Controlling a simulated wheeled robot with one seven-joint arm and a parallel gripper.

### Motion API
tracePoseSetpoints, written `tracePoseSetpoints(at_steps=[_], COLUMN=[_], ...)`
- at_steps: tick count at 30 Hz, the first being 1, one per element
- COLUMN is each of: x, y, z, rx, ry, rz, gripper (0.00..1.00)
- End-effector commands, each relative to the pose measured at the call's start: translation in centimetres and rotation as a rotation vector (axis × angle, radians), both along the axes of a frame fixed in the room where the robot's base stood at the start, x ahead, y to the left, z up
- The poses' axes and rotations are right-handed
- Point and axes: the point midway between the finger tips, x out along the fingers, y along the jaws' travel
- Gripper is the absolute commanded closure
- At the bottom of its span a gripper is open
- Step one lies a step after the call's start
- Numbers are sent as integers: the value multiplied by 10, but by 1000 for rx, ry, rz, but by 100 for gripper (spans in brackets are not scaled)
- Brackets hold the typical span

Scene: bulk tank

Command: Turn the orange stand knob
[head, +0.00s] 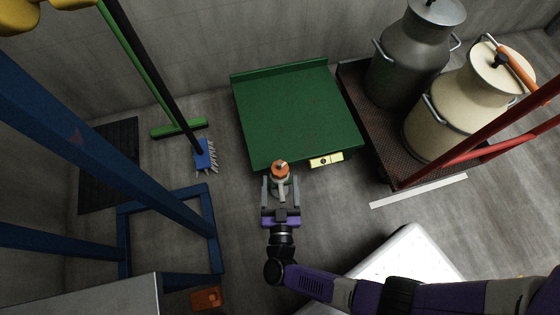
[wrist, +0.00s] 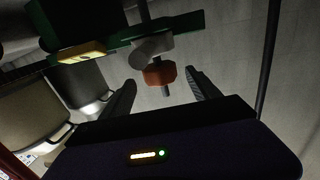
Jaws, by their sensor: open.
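The orange stand knob (head: 280,170) is at the front edge of the green stand (head: 292,110), on a grey fitting. It also shows in the wrist view (wrist: 160,73), with a short grey stem pointing out of it. My gripper (head: 280,183) is open, its two fingers spread in front of the knob. In the wrist view my gripper (wrist: 162,88) has one finger on either side of the knob's line, with clear gaps to both. I cannot tell whether the fingertips reach past the knob's front.
A yellow label box (head: 326,160) is on the stand's front edge, right of the knob. Milk cans (head: 408,65) stand on a cart with red rails (head: 470,125) at the right. A blue frame (head: 165,190) and brushes (head: 203,155) are at the left.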

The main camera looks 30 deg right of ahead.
Motion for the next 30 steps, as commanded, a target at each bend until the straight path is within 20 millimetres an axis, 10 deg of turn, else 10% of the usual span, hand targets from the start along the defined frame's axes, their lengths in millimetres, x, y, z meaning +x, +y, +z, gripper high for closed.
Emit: tracePoseSetpoints(at_steps=[16, 30], x=[57, 66], y=[-38, -42], z=[-2, 0], rx=[-2, -2], ry=[1, 1], rz=[-5, -2], gripper=[29, 39])
